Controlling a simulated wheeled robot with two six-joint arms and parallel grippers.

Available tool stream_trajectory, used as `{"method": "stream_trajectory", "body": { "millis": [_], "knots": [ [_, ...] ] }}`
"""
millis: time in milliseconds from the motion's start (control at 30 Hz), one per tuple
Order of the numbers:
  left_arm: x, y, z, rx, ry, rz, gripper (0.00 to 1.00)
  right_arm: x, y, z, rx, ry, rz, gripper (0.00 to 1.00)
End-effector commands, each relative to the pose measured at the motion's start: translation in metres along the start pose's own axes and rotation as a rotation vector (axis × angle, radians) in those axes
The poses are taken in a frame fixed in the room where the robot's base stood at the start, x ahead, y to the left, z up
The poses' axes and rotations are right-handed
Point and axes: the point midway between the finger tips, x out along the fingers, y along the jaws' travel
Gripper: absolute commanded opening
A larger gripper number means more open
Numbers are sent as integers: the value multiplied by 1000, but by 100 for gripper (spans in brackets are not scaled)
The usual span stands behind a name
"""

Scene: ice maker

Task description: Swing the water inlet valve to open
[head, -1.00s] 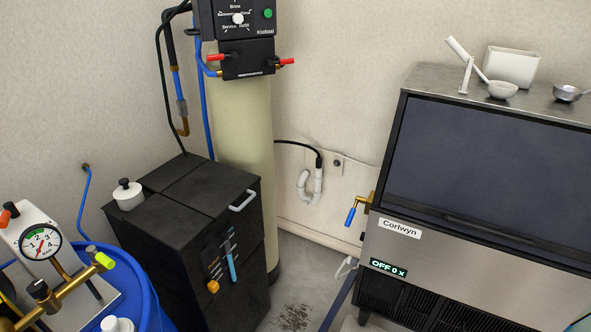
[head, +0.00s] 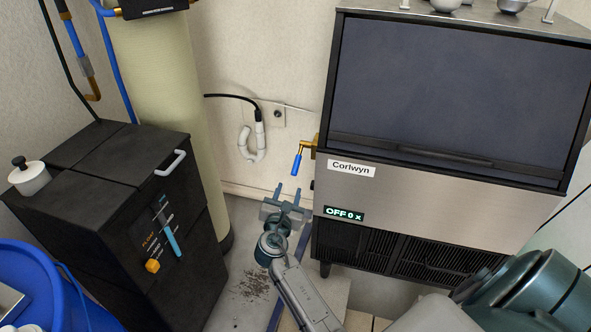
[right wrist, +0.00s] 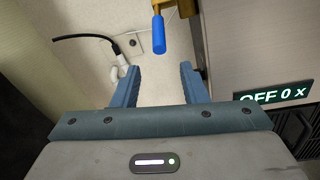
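The water inlet valve (head: 310,147) is a brass fitting on the left side of the ice maker (head: 440,190). Its blue handle (head: 297,164) hangs downward and leans slightly left in the head view. The right wrist view also shows the blue handle (right wrist: 158,36), ahead of the fingers near the top edge. My right gripper (head: 288,190) is open and empty, its fingertips just below the handle in the head view. In the right wrist view a clear gap shows between the fingers (right wrist: 157,78), with the handle beyond their tips. My left gripper is not in view.
A black cabinet (head: 95,175) with a white pot (head: 28,177) stands left, before a cream tank (head: 165,85). A blue barrel (head: 45,290) is at lower left. The floor between cabinet and ice maker is open.

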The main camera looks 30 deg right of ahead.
Motion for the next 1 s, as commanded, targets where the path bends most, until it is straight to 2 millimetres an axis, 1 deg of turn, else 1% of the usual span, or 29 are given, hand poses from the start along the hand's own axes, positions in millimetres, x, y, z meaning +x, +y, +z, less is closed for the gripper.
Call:
{"method": "stream_trajectory", "body": {
  "millis": [33, 67, 167, 267, 300, 400, 467, 600, 700, 800, 1000],
  "knots": [
    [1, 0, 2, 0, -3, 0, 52, 1, 1, 8, -15, -19, -6, 40],
    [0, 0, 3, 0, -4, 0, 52, 2, 1, 11, -23, -26, -8, 40],
    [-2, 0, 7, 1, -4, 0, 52, 12, 2, 14, -30, -32, -8, 40],
    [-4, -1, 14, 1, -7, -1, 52, 28, 1, 15, -30, -32, -8, 40],
    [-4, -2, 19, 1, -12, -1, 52, 36, 2, 16, -30, -31, -8, 40],
    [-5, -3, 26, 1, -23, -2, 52, 56, 1, 16, -29, -30, -8, 40],
    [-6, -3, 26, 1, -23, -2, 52, 68, 1, 16, -30, -30, -8, 40],
    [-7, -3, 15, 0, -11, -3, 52, 90, 1, 15, -28, -28, -7, 40],
    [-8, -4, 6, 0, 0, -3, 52, 100, 1, 15, -26, -27, -6, 40],
    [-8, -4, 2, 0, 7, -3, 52, 106, 0, 14, -26, -26, -7, 40],
    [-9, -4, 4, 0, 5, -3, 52, 108, 0, 14, -25, -26, -7, 40]
  ]
}}
